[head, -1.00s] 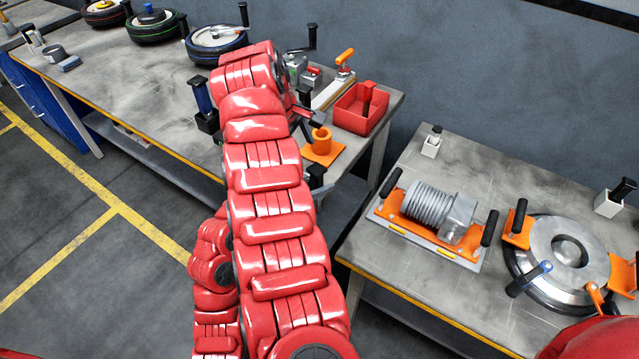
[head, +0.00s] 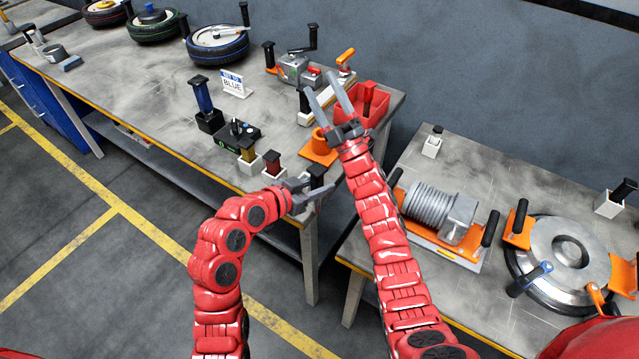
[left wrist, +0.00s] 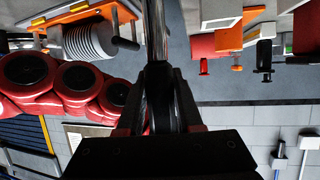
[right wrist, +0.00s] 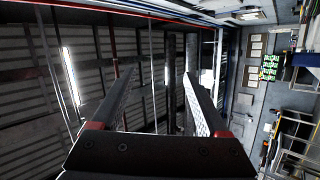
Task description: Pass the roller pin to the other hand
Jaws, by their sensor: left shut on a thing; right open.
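The roller pin (left wrist: 155,35) is a shiny metal rod between the fingers of my left gripper in the left wrist view. My left gripper (left wrist: 158,105) is shut on it. In the head view my left gripper (head: 318,188) is at the front right corner of the long bench, pointing right; the pin is hard to pick out there. My right gripper (head: 318,80) is open, above and right of the left one, fingers pointing up over the bench's right end. In the right wrist view its fingers (right wrist: 158,80) are wide apart with nothing held between them.
A second bench on the right carries a ribbed grey motor (head: 440,210) and a round metal wheel (head: 565,255).

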